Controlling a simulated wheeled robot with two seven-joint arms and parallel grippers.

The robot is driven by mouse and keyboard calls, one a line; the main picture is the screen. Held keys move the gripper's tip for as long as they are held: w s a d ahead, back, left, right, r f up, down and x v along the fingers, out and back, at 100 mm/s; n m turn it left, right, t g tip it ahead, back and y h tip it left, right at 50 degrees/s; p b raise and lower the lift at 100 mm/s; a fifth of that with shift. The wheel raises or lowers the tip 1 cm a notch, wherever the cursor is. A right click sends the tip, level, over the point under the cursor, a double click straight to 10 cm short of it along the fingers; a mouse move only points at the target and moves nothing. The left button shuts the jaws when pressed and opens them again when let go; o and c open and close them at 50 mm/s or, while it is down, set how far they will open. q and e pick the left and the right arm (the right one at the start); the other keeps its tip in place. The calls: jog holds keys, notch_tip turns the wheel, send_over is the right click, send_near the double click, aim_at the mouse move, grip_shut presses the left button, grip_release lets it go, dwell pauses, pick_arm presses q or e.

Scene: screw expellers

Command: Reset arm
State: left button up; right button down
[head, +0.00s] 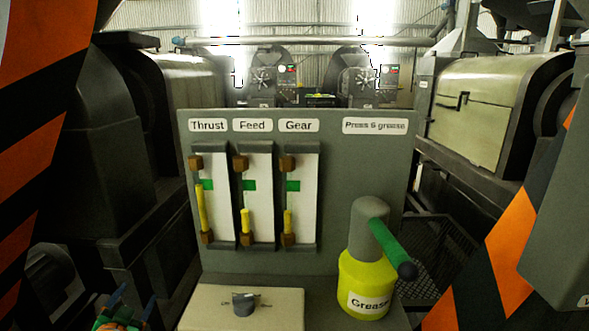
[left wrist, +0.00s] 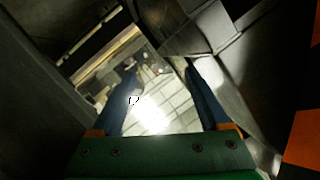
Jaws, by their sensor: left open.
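My left gripper (head: 135,298) is at the bottom left of the head view, with its two blue fingertips pointing up and apart. In the left wrist view the left gripper (left wrist: 158,82) is open, with nothing between its blue fingers but the blurred, bright background. In the head view it is left of the beige box (head: 205,311), apart from it as far as I can tell. My right gripper is not in view.
A grey panel (head: 348,150) holds sight gauges labelled Thrust, Feed and Gear. A yellow grease pot (head: 352,278) with a green lever (head: 388,246) stands before it. A dark knob (head: 243,304) is on the beige box. Striped posts (head: 38,120) and machines (head: 480,110) flank the panel.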

pick_arm(q)
jog(key=s+d+f+g+h, duration=0.1)
jog(key=s+d+f+g, duration=0.2)
jog(key=s+f, duration=0.45)
jog(key=s+d+f+n+g, duration=0.15)
jog(key=s+f, duration=0.35)
jog(key=f, duration=0.6)
jog(key=s+d+f+m+g+h, duration=0.1)
jog(key=s+d+f+g, duration=0.2)
jog(key=s+f, duration=0.55)
jog(key=s+d+f+g, duration=0.2)
jog(key=s+d+f, duration=0.1)
jog(key=s, duration=0.5)
jog(key=s+d+f+g+h, duration=0.1)
jog(key=s+d+f, duration=0.3)
jog(key=s, duration=0.5)
jog(key=s+d+f+n+g, duration=0.1)
jog(key=s+d+f+g, duration=0.2)
jog(key=s, duration=0.6)
jog(key=shift+s+d+f+g+h+p, duration=0.15)
jog(key=shift+d+f+g+h+p, duration=0.2)
jog(key=shift+d+f, duration=0.35)
